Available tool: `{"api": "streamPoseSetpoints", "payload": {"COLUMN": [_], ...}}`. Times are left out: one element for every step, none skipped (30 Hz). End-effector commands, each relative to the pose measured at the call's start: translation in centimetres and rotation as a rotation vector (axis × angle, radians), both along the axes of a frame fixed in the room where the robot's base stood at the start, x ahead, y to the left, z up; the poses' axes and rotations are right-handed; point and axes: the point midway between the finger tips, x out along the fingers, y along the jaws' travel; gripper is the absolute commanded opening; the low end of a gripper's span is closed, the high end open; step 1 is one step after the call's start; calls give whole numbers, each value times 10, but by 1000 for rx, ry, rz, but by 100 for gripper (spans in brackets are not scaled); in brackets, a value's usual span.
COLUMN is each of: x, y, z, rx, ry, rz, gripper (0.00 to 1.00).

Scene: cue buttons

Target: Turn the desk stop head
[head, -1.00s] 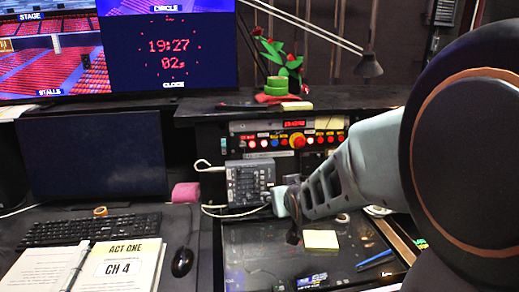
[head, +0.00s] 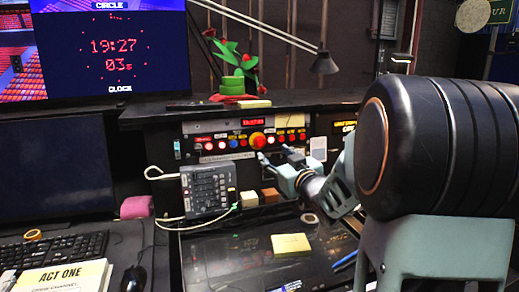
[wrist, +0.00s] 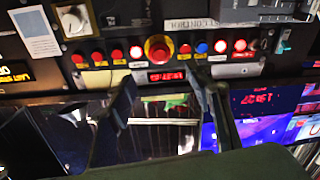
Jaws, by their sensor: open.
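The desk stop head is a large red mushroom button (head: 257,140) on a yellow collar, in the middle of the cue panel's button row. The wrist view shows it upside down, with its red head (wrist: 158,48) at the top centre. My gripper (head: 275,156) is open and empty, just in front of the panel and slightly below and right of the red head. In the wrist view my gripper's two fingers (wrist: 162,82) lie either side of the head's line, apart from it. No contact shows.
A grey keypad box (head: 208,190) with cables stands below left. A desk lamp (head: 325,64) hangs above right. A yellow note (head: 291,244) lies on the dark desk below.

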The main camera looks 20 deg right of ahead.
Motion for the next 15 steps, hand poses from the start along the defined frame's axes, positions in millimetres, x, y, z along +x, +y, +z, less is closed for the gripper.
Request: {"api": "streamPoseSetpoints", "payload": {"x": [4,7,12,16,21,28,34,40,48,54,59,66,71,76,82], "y": [0,0,0,0,1,1,1,1,2,2,2,2,2,2,2], "z": [0,1,0,0,0,0,0,0,0,0,-1,0,0,0,0], "rx": [0,0,1,1,1,2,2,2,2,1,2,1,2,2,2], "ry": [-2,-2,-1,0,-1,1,0,0,0,-1,1,0,0,0,1], "rz": [1,1,1,1,2,3,2,2,2,1,1,1,1,1,0], "gripper": [47,47,47,47,47,47,47,47,47,47,47,47,47,47,47]}}
